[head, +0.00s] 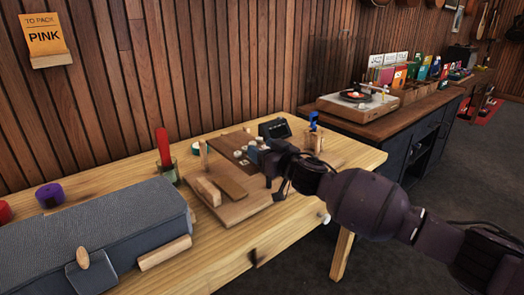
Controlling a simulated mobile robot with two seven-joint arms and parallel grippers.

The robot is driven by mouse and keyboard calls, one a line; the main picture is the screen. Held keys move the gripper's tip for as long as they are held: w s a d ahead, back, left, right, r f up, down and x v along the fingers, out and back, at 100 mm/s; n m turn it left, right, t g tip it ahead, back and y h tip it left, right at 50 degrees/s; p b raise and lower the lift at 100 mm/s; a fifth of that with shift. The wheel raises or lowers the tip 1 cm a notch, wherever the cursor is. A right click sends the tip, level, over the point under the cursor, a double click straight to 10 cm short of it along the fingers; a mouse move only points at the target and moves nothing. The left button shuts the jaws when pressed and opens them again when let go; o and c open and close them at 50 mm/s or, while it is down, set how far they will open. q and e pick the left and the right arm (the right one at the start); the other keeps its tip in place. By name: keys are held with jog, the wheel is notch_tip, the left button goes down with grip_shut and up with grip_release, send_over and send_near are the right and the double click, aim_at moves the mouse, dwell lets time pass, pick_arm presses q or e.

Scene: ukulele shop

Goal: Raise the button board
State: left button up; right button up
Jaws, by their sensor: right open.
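The button board (230,141) is a brown panel at the middle of the wooden table in the head view. Small pale round buttons (240,155) show near its right part. It seems to sit above a light wooden base (239,209), but its exact tilt is hard to tell. My right gripper (262,157) comes in from the right and is open at the board's right side. The gripper and wrist hide part of that edge, and I cannot tell whether they touch. My left gripper is not in view.
A grey case (95,228) fills the table's left front. A black box (274,128) and a blue-topped wooden block (313,139) stand behind. A turntable (357,100) is on the dark cabinet.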

jog(key=shift+w+a, duration=0.15)
jog(key=shift+w, duration=0.05)
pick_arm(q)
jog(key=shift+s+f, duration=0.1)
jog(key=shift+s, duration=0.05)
pick_arm(e)
jog(key=shift+r, duration=0.1)
